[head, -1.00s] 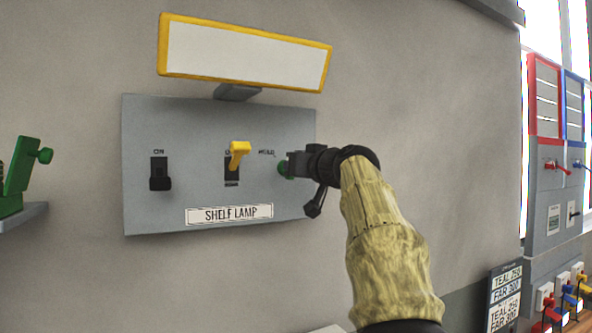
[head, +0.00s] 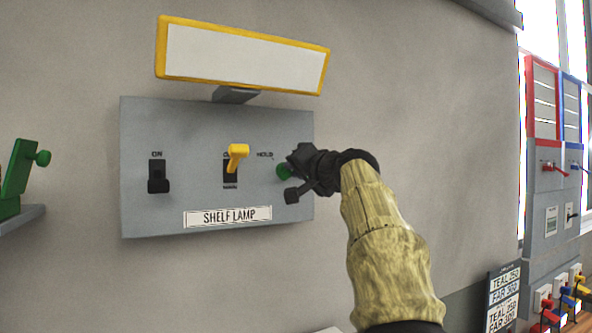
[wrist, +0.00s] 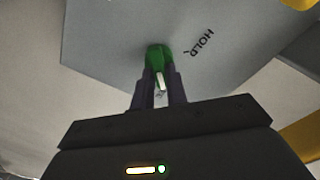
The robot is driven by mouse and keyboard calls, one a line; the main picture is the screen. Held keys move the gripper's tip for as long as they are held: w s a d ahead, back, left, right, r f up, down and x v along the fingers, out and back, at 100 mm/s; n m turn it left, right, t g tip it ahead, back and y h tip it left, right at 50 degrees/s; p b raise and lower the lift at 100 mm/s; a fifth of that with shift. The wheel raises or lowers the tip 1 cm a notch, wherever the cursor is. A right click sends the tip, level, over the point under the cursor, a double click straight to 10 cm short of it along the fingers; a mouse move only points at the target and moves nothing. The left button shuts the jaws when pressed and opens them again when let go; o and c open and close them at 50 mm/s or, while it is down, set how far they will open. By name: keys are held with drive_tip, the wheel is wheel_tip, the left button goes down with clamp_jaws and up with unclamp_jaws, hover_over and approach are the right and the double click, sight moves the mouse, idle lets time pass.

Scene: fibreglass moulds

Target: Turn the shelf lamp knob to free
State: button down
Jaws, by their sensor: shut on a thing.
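The grey shelf lamp panel (head: 190,130) is fixed to the wall, with a "SHELF LAMP" label (head: 228,216) along its lower part. The green knob (head: 283,171) is at the panel's right side, below the word "HOLD"; it also shows in the wrist view (wrist: 157,54). My gripper (head: 290,172) is at the knob, and in the wrist view (wrist: 159,82) its two fingers are shut on it. A pale mark shows on the knob between the fingers. Much of the knob and any lettering to its right are hidden by my gripper in the head view.
A black switch (head: 158,178) marked "ON" and a yellow lever (head: 238,155) are on the same panel. A yellow-framed lamp (head: 245,58) juts out above. A green clamp-like fixture (head: 18,175) stands at far left. More panels (head: 553,190) are at right.

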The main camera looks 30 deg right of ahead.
drive_tip(key=shift+f, duration=0.15)
drive_tip(key=c, duration=1.4)
unclamp_jaws()
drive_tip(key=shift+s, duration=0.1)
drive_tip(key=s+b, duration=0.7)
drive_tip(key=s, duration=1)
drive_tip(key=shift+d, duration=0.35)
